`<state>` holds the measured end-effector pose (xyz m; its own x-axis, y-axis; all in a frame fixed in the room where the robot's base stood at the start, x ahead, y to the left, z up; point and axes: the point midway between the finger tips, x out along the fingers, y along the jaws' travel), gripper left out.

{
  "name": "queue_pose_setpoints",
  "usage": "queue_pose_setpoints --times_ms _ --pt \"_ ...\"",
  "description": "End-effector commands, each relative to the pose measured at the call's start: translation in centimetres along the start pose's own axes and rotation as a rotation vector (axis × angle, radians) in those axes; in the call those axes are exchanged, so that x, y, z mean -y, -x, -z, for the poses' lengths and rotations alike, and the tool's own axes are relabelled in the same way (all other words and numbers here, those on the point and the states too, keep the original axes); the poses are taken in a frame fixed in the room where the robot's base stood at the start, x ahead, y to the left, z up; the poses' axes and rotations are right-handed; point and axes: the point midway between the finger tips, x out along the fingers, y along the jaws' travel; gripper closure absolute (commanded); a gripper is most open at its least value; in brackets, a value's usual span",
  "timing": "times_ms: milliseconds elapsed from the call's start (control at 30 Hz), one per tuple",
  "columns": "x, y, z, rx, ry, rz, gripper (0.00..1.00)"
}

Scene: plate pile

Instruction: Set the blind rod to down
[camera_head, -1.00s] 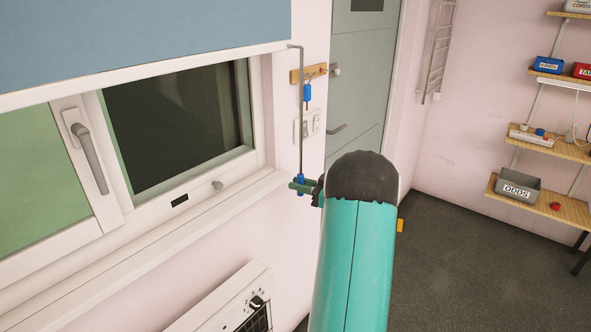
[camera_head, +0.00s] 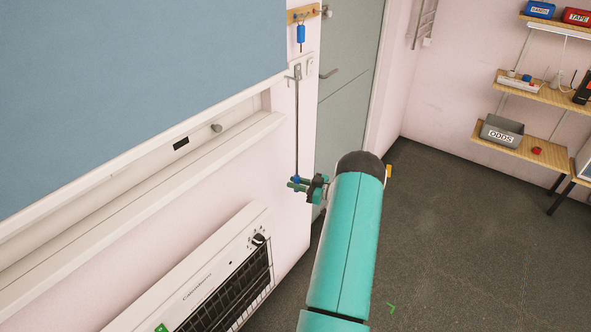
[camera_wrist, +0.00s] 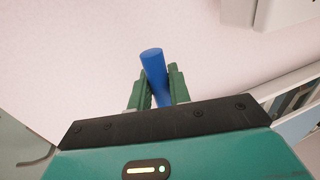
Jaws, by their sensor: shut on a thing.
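The blind rod (camera_head: 297,125) is a thin grey rod hanging nearly upright at the right end of the window, with a blue grip at its lower end. My gripper (camera_head: 297,185) is shut on this blue grip, its green fingers on either side. In the wrist view, the blue grip (camera_wrist: 153,64) stands between the two green fingers (camera_wrist: 158,88). The blue blind (camera_head: 140,85) is lowered over most of the window, its white bottom bar slanting just above the sill.
A white heater (camera_head: 215,270) is on the wall below the sill (camera_head: 150,185). A blue tag hangs from a wooden hook rail (camera_head: 302,14) above the rod. A grey-green door (camera_head: 345,90) stands behind. Shelves with bins are at the right, and dark floor lies open between.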

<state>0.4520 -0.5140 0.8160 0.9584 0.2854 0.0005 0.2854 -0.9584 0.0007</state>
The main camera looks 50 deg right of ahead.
Motion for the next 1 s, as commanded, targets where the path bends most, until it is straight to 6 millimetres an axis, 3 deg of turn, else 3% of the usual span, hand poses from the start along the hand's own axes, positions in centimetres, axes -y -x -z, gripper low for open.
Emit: queue_pose_setpoints --times_ms 33,200,600,633,700,1000 --pt "0.2 0.1 -1.0 0.001 -0.007 0.002 1.0" --pt "0.2 0.1 -2.2 0.002 -0.005 0.002 1.0" --pt "0.4 0.1 -2.7 0.007 -0.005 -0.002 1.0" --pt "0.4 0.1 -2.7 0.008 -0.005 -0.002 0.75" --pt "0.4 0.0 -2.7 0.007 -0.005 -0.001 0.61" --pt "0.3 0.0 -2.4 0.002 -0.002 -0.001 0.61"
